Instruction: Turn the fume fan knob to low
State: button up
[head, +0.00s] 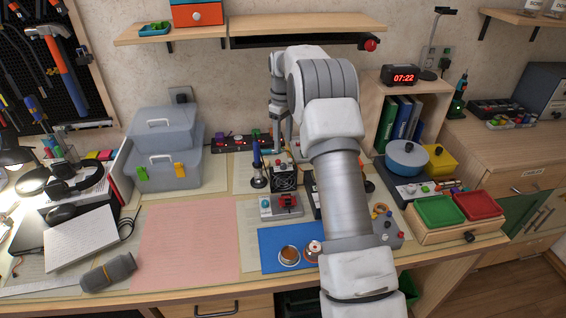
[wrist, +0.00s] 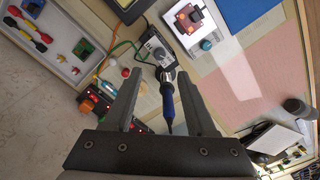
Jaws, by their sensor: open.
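The fume fan (head: 284,182) is a small dark box with a round front grille, standing mid-desk in the head view. In the wrist view, a box that looks like its top (wrist: 150,43) lies beyond my fingertips, with a small round knob (wrist: 160,54) on it. The knob's setting is too small to read. My gripper (wrist: 159,74) is open, its two dark fingers apart and nothing clamped between them. The blue-handled soldering iron (wrist: 168,103) shows between the fingers in the picture, upright in its stand beside the fan. In the head view my fingers are hard to make out.
A grey unit with a red part and teal knob (head: 281,207) stands in front of the fan. A power strip (head: 237,142) runs along the wall behind. The pink mat (head: 190,240) is clear.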

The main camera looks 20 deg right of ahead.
aim_at(283, 165)
notch_tip(283, 165, down, 9)
jog(key=shift+r, duration=0.1)
dwell(0.3)
grip_shut()
